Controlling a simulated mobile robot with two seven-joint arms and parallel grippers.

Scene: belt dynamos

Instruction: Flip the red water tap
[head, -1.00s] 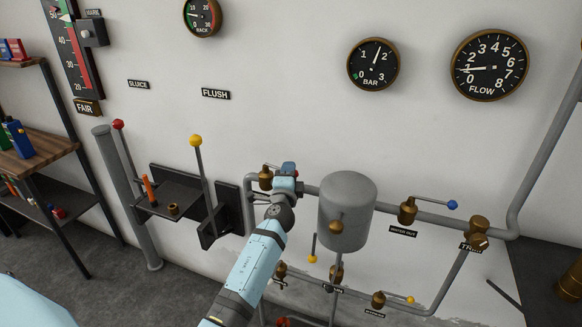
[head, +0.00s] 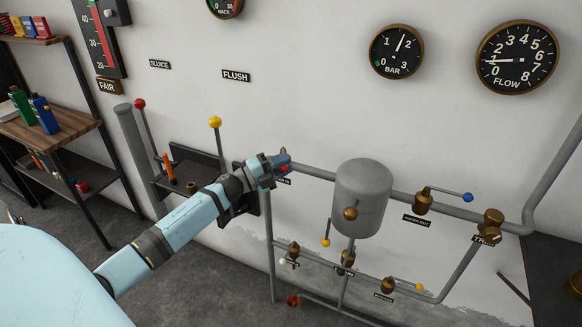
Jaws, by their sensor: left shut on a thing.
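The red water tap is on the pipe left of the grey tank; its red knob (head: 284,169) shows at the tip of my left gripper. My left gripper (head: 282,160) is shut on this tap's lever end, with my arm coming in from the lower left. The gripper and wrist hide the tap's brass body and most of its lever. A partly covered label shows just below. My right gripper is not in view.
The grey tank (head: 362,198) stands right of the gripper. A blue-knobbed tap (head: 467,198) is farther right. The yellow-knobbed FLUSH lever (head: 215,122) and red-knobbed SLUICE lever (head: 140,104) rise at left. A red handwheel (head: 293,300) sits low.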

